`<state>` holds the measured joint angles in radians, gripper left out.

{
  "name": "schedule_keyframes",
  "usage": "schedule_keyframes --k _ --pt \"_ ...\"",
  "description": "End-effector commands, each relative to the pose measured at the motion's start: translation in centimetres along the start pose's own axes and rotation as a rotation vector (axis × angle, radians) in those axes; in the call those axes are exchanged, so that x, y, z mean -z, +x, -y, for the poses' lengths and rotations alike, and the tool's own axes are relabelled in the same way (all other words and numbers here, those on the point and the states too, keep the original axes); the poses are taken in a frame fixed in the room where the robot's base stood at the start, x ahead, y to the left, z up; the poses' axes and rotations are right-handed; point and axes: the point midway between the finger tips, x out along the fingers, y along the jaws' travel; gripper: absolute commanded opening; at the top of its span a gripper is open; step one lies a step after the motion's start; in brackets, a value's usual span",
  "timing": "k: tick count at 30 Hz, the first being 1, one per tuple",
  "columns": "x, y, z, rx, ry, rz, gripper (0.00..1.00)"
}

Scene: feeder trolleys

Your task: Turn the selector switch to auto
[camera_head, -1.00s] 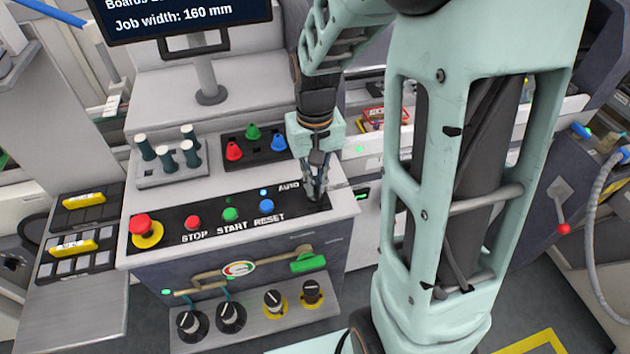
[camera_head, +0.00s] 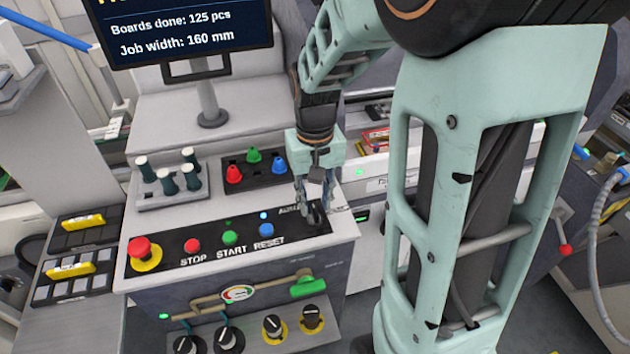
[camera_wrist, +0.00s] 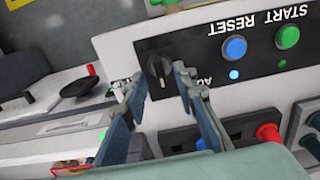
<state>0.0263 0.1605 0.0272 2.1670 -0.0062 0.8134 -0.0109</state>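The selector switch (camera_wrist: 159,68) is a black knob at the end of the black button panel. In the wrist view it shows between and just beyond my fingertips; its exact pointing is hard to tell. In the head view the knob (camera_head: 317,214) is partly covered by my gripper (camera_head: 313,207). My gripper (camera_wrist: 157,84) is open, one finger on either side of the knob, with gaps visible between knob and fingers. The AUTO label (camera_wrist: 205,79) is partly hidden by a finger. The label (camera_head: 289,211) is also partly covered in the head view.
On the same panel are a red emergency stop (camera_head: 140,249), a red STOP button (camera_head: 192,245), a green START button (camera_head: 229,238) and a blue RESET button (camera_head: 266,230). A connector block (camera_head: 255,172) and a peg holder (camera_head: 170,184) stand behind. A screen (camera_head: 187,30) rises above.

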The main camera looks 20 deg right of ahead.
Motion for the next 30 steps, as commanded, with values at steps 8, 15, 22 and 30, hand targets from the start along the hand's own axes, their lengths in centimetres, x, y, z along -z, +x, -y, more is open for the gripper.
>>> schedule_keyframes --k 8,15,22,30 --pt "0.1 -6.1 0.0 0.0 0.0 -0.006 0.26" --pt "0.0 -9.6 0.0 0.0 -0.001 -0.002 0.26" --pt "0.0 -10.4 0.0 0.0 -0.001 0.0 0.26" --pt "0.3 -10.4 0.0 -0.001 -0.001 -0.009 0.26"
